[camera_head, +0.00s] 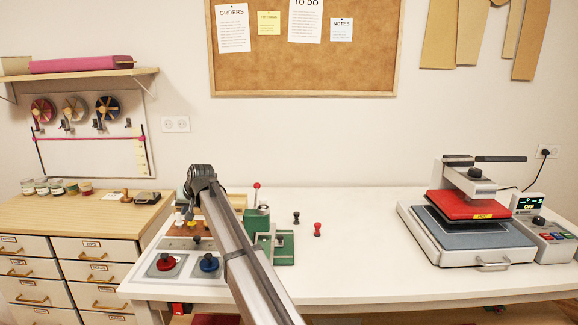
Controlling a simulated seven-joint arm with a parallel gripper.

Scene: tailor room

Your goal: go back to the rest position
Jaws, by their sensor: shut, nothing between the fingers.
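My arm reaches from the bottom middle up and left over the white table (370,255). Its end bends down at the upper left, and my gripper (189,213) shows small and dark there, partly hidden by the arm. It is shut with nothing held, above the back of a station with a red knob (165,262) and a blue knob (208,263). I cannot tell its exact height above the station.
A green press (284,248) stands right of the arm, partly behind it. A black stamp (296,218) and a red stamp (317,229) stand beyond it. A heat press (470,210) stands at right. The table's middle is clear.

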